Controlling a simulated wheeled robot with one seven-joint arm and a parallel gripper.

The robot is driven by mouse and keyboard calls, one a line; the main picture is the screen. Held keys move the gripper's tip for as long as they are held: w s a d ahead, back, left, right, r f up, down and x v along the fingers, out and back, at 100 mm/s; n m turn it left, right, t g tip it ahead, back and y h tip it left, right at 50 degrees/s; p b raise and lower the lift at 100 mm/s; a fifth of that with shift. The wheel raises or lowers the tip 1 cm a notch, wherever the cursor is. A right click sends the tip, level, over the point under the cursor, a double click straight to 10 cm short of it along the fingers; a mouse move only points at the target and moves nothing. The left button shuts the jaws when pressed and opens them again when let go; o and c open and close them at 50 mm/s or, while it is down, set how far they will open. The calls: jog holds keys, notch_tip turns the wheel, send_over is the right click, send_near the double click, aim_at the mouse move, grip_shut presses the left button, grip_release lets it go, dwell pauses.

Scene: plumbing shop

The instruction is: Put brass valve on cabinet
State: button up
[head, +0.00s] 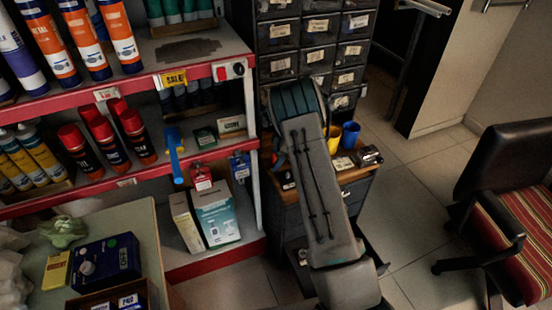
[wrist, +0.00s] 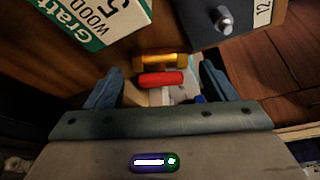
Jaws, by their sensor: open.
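The brass valve (wrist: 176,61), a yellow body with a red handle (wrist: 160,79), shows in the wrist view between and just beyond the blue fingers of my gripper (wrist: 161,72). The fingers are spread apart on either side, with a gap to the valve. What the valve rests on is unclear. In the head view my arm covers the middle, and the gripper and valve cannot be made out.
A blue cup (head: 350,134), a yellow cup (head: 334,142) and small dark items sit on the cabinet top. A red-edged shelf (head: 217,257) is on the left, a drawer rack (head: 279,36) behind, a chair (head: 510,175) right. In the wrist view, a white-green box (wrist: 92,22) is close by.

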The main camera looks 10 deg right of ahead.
jog(key=v, duration=1.1)
jog(key=shift+p, duration=0.3)
jog(key=shift+r, duration=0.1)
